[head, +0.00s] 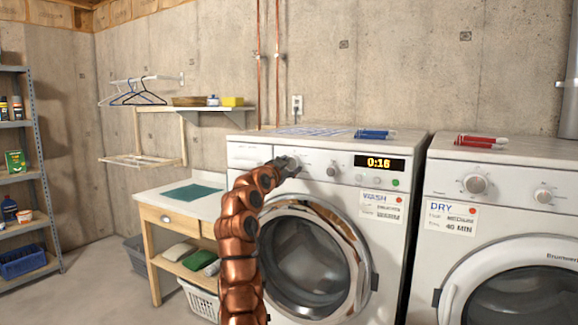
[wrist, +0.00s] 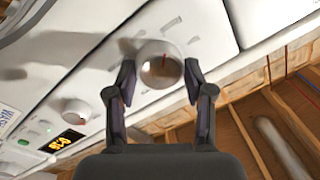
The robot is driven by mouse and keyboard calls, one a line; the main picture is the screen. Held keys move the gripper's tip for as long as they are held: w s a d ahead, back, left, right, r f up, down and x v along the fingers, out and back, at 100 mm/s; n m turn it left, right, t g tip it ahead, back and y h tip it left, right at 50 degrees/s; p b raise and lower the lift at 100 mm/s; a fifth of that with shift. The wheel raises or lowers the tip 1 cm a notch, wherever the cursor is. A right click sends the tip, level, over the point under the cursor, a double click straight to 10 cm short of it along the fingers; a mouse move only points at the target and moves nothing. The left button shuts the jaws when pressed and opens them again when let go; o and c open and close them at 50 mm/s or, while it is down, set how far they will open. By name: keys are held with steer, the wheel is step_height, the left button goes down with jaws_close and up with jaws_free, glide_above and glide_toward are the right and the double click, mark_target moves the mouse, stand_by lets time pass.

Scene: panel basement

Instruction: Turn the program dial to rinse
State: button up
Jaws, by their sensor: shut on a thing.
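The washing machine (head: 245,155) has a control panel with a lit display (head: 379,162) reading 0:16. Its large round program dial (wrist: 160,64) is pale with a red pointer mark, seen up close in the wrist view. The labels around it are too small to read. My gripper (head: 289,164) is at the left part of the panel and covers the dial in the head view. In the wrist view my gripper (wrist: 160,76) has one finger on each side of the dial and is shut on it.
A smaller knob (head: 333,171) sits right of my gripper. A card (head: 382,206) marked WASH is below the display. The dryer (head: 500,185) stands at the right with its own knobs. A wooden table (head: 160,216) stands left of the washer.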

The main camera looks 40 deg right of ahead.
stand_by(0.4)
steer(key=o, duration=1.2)
steer(key=shift+c, duration=0.2)
steer(key=shift+a, duration=0.15)
steer(key=v, duration=1.1)
steer(key=shift+a, duration=0.35)
steer(key=shift+s+f, duration=0.1)
